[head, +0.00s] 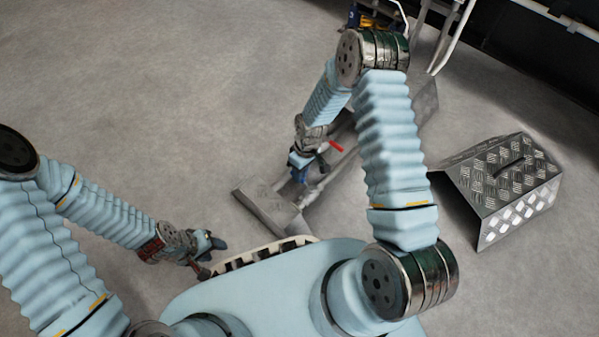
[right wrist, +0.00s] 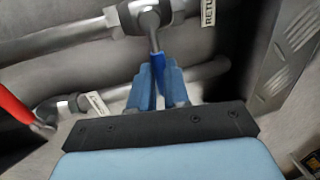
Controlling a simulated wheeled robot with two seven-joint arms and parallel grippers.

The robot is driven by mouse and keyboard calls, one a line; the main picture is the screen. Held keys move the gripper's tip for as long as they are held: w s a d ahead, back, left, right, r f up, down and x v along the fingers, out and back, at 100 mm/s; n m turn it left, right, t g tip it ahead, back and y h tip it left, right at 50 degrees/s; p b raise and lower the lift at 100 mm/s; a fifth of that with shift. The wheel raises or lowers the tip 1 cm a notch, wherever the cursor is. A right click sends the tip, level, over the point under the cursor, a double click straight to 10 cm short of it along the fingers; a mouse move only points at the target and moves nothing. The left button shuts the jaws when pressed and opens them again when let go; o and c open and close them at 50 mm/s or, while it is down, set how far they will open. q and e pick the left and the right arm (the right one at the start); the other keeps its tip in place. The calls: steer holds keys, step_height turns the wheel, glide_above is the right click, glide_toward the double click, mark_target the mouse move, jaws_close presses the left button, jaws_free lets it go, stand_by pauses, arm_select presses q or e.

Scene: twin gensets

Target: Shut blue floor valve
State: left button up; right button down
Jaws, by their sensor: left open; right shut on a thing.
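The blue floor valve shows in the right wrist view as a grey metal body (right wrist: 140,16) on a pipe, with a lever that has a blue grip (right wrist: 158,66). My right gripper (right wrist: 160,90) is shut on the blue grip, its blue fingers on either side of it. My left gripper (head: 212,245) is open and empty, off to the left beside my base.
A red valve lever (head: 336,147) is close to my right gripper; it also shows in the right wrist view (right wrist: 15,106). A label (right wrist: 208,12) hangs by the blue valve. A checker-plate metal cover (head: 510,180) stands to the right. The floor at left is clear.

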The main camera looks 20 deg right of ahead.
stand_by(0.3)
steer(key=c, duration=1.1)
jaws_free()
step_height(320, 180, up, 14)
steer(key=w+d+p, duration=0.1)
steer(key=d+p, duration=0.1)
steer(key=p, duration=0.1)
steer(key=shift+d+f, duration=0.15)
steer(key=shift+f, duration=0.05)
steer(key=shift+w, duration=0.1)
